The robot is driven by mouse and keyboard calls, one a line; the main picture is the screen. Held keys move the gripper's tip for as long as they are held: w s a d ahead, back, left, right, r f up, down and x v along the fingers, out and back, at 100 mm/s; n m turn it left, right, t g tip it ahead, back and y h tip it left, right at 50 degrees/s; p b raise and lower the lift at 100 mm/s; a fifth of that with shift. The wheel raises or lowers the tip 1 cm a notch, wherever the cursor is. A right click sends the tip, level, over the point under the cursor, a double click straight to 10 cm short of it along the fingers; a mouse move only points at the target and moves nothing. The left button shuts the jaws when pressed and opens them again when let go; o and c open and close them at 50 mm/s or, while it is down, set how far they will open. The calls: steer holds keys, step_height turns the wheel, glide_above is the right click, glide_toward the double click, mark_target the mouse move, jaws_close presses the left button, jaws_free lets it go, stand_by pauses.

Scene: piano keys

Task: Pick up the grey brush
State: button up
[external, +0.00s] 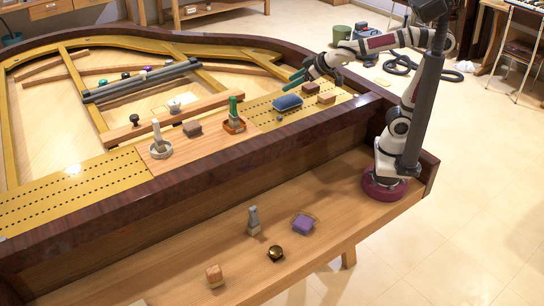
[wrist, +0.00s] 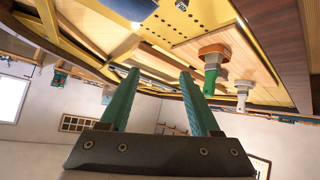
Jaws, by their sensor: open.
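A pale grey upright-handled piece, which looks like the grey brush (external: 157,137), stands on a round whitish base on the wooden board at left. It also shows in the wrist view (wrist: 242,94), right of my fingers, with its handle pointing down in the picture. A similar green-handled brush (external: 233,107) stands between it and my gripper on a brown base, and shows in the wrist view (wrist: 211,75). My gripper (external: 289,81), with teal fingers, is open and empty, above the far right part of the piano frame. It also shows in the wrist view (wrist: 159,74), touching nothing.
A blue rounded object (external: 287,103) and small wooden blocks (external: 326,97) lie near my gripper. A grey-brown block (external: 192,128) sits between the two brushes. The front ledge (external: 170,277) holds a grey clip-like piece (external: 254,221), a purple block (external: 303,224) and a dark knob (external: 276,253).

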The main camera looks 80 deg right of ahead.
mark_target(254, 222)
steer(key=w+a+n+t+y, duration=0.2)
steer(key=w+a+n+y, duration=0.15)
steer(key=a, duration=0.35)
steer(key=w+a+n+t+y, duration=0.1)
steer(key=w+a+n+y, duration=0.3)
steer(key=a, duration=0.4)
steer(key=s+a+f+n+g+y, duration=0.2)
steer(key=s+a+n+g+y, duration=0.15)
steer(key=s+a+y, duration=0.35)
step_height(254, 222, down, 25)
steer(key=a+n, duration=0.1)
steer(key=a, duration=0.2)
steer(key=shift+g+h, duration=0.25)
steer(key=shift+g, duration=0.1)
steer(key=x, duration=1.2)
steer(key=shift+s+d+f, duration=0.1)
steer(key=shift+s+f, duration=0.05)
steer(key=shift+f, duration=0.25)
jaws_close()
